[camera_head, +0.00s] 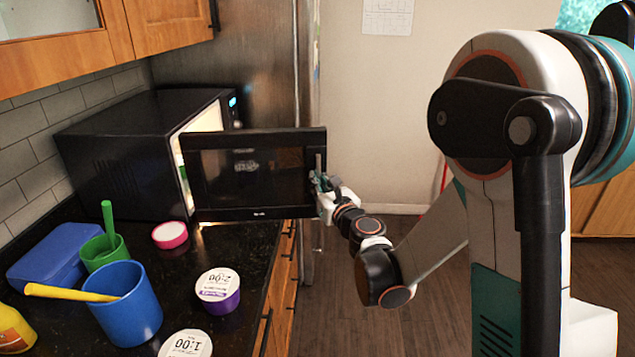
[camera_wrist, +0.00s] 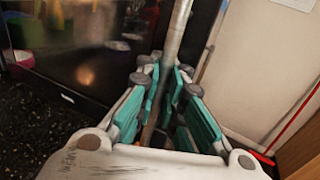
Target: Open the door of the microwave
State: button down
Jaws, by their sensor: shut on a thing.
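The black microwave (camera_head: 115,150) stands on the dark counter at the left. Its door (camera_head: 225,185) is swung well open, out over the counter's front edge, and the lit inside shows behind it. My gripper (camera_head: 321,184) is at the free edge of the door, shut on the metal door handle (camera_head: 318,161). In the wrist view, the teal fingers of my gripper (camera_wrist: 167,100) close around the lower part of the handle (camera_wrist: 178,30), next to the dark glossy door (camera_wrist: 85,45). The fingers partly hide the grip.
A blue cup (camera_head: 130,310), a green cup (camera_head: 104,253), a pink-rimmed tub (camera_head: 170,236) and a purple tub (camera_head: 218,290) stand on the counter. A steel fridge (camera_head: 265,60) stands behind the door. Wooden cabinets (camera_head: 165,25) hang above. The floor (camera_head: 430,310) at right is partly clear.

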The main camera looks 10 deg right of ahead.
jog(key=shift+d, duration=0.2)
jog(key=c, duration=1.7)
grip_release()
jog(key=shift+d, duration=0.1)
jog(key=shift+s, duration=0.4)
jog(key=v, duration=1.1)
